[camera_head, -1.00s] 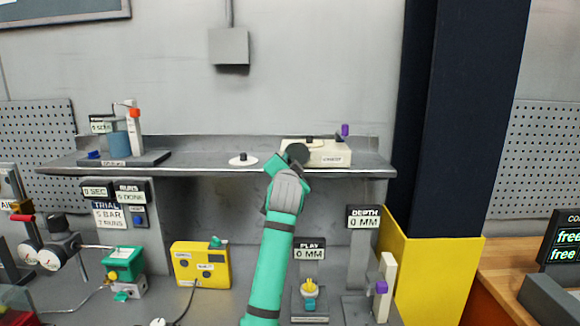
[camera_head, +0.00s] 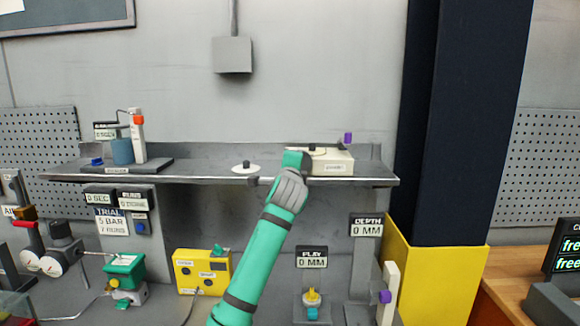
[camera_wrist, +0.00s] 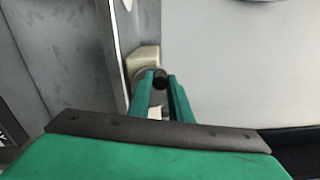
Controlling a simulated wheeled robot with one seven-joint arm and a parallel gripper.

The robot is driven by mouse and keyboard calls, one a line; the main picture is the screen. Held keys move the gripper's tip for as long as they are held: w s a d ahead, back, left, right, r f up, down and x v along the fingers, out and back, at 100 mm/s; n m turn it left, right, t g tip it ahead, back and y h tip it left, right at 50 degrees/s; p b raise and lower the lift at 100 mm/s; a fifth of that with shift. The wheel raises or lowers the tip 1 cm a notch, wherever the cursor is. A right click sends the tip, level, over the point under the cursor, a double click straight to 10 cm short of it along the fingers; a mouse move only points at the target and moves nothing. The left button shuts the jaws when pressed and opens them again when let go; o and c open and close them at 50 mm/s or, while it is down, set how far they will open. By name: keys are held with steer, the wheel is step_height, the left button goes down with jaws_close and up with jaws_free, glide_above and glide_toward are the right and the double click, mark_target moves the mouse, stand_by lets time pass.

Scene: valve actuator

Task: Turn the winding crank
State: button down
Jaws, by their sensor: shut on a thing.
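A cream box (camera_head: 332,162) with a label on its front stands at the right end of the shelf. It has a black knob (camera_head: 312,147) on top and a purple knob (camera_head: 348,138) at its right rear. My gripper (camera_head: 292,161) is at the left end of this box and hides part of it. In the wrist view my gripper (camera_wrist: 162,92) has its green fingers closed around a dark round knob (camera_wrist: 160,78) next to a cream part (camera_wrist: 143,58). I cannot tell surely whether this knob is the crank's handle.
The shelf (camera_head: 210,179) has a white disc (camera_head: 246,168) with a black knob left of my gripper. A stand with a blue jar (camera_head: 122,151) is farther left. A dark pillar (camera_head: 455,130) rises at the right.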

steer(key=shift+d+r+m, duration=0.2)
steer(key=shift+d+m, duration=0.05)
steer(key=shift+m, duration=0.7)
steer(key=shift+d+r+m, duration=0.15)
steer(key=shift+d+m, duration=0.05)
steer(key=shift+m, duration=0.75)
steer(key=c, duration=1.6)
jaws_free()
steer(key=shift+s, duration=0.1)
steer(key=s, duration=1)
steer(key=shift+s, duration=0.3)
steer(key=shift+a, duration=0.1)
